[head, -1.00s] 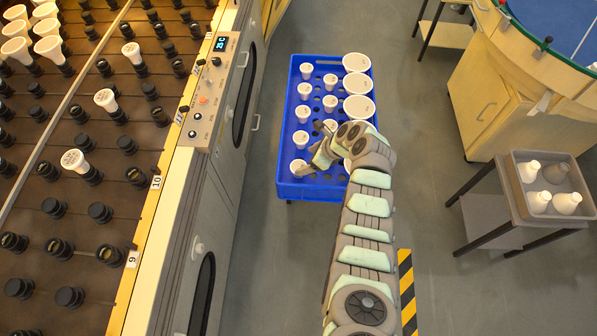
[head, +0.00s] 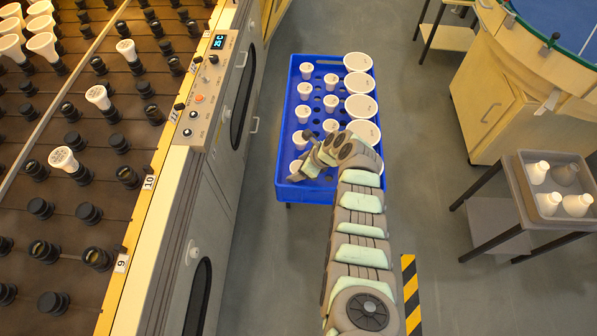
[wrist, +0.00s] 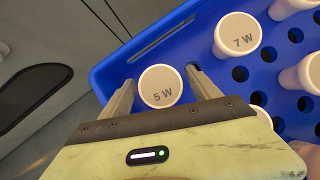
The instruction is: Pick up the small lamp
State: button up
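A blue crate (head: 283,120) holds upright white lamps, with small lamps in the left columns and large ones along the right. The small lamp at its near left corner (head: 297,166) is marked 5 W and shows face-on in the wrist view (wrist: 161,87). My gripper (head: 304,165) is over that near corner. In the wrist view my gripper (wrist: 160,77) is open, with one finger on each side of the 5 W lamp and a small gap on both sides. Whether the fingers reach down beside its body is hard to tell.
A 7 W lamp (wrist: 238,35) stands close to the right finger. A rack with black sockets and white lamps, and its control panel (head: 210,85), stand left of the crate. A grey bin (head: 525,190) with several lamps stands at right.

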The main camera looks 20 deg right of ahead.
jog(key=c, duration=1.3)
jog(key=shift+o, duration=0.2)
